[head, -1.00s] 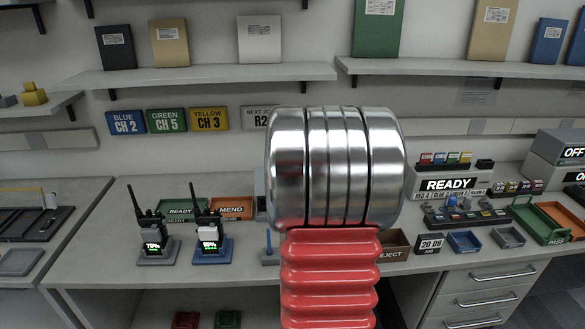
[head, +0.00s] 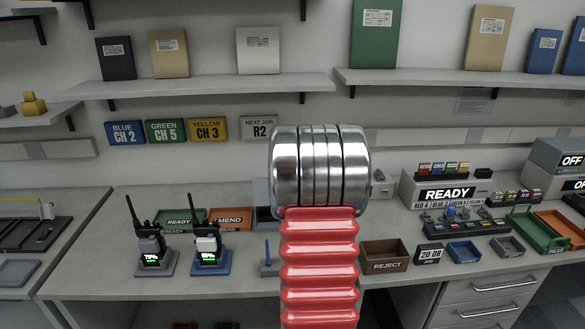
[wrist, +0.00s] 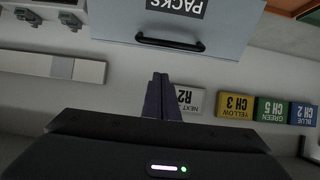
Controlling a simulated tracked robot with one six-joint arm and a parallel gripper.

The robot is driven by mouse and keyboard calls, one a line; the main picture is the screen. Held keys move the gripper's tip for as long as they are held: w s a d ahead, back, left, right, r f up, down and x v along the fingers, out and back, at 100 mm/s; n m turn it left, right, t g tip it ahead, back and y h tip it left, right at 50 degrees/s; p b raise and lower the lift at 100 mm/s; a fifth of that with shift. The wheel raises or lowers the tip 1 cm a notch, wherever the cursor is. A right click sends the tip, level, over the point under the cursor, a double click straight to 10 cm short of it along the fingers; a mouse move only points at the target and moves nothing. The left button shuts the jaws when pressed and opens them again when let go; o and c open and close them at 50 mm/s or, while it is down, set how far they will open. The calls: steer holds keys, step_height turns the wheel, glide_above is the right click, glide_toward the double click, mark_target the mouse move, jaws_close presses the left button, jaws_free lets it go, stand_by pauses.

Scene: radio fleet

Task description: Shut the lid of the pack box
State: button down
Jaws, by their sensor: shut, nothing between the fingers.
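The grey-blue panel of the pack box (wrist: 225,28), labelled PACKS, fills the top of the wrist view, which is upside down. A dark bar handle (wrist: 170,42) runs across the panel. My gripper (wrist: 160,78) is shut and empty, its dark fingers together just short of the handle in the picture, with wall showing between. I cannot tell the depth gap or how far the lid stands open. In the head view my arm covers most of the box and my gripper; only a grey edge shows left of the arm.
Two radios in chargers (head: 151,252) stand on the left of the bench. The green READY tray and orange MEND tray (head: 231,219) lie behind them. A brown REJECT bin (head: 385,256) is right of my arm. A grey READY unit (head: 447,190) stands further right.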

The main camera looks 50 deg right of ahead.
steer(key=shift+x, duration=1.1)
steer(key=shift+s+a+f, duration=1.05)
steer(key=shift+a+f, duration=0.1)
steer(key=shift+f, duration=0.1)
